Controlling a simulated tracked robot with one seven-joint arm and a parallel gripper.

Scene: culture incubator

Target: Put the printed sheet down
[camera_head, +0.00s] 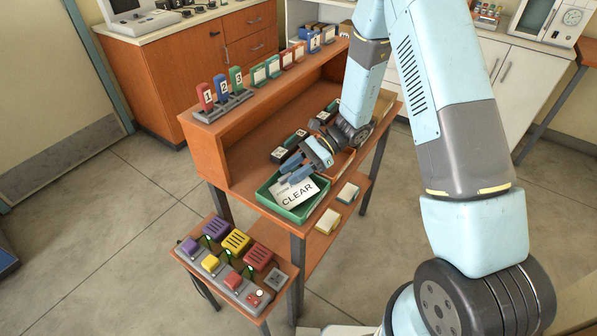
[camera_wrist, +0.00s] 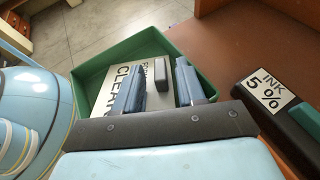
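The printed sheet (camera_head: 297,194) is a white card with the word CLEAR. It lies in the green tray (camera_head: 264,199) at the near end of the wooden desk. In the wrist view the sheet (camera_wrist: 108,91) has a small grey block (camera_wrist: 161,74) standing on it. My gripper (camera_head: 291,172) is over the tray. Its two blue fingers are apart, one on each side of the grey block, with a visible gap on both sides. The fingers hide part of the sheet and its print.
More dark blocks (camera_head: 288,144) lie behind the tray. Numbered stamps (camera_head: 221,91) stand on the upper shelf. A small table with coloured buttons (camera_head: 236,262) is at the front left.

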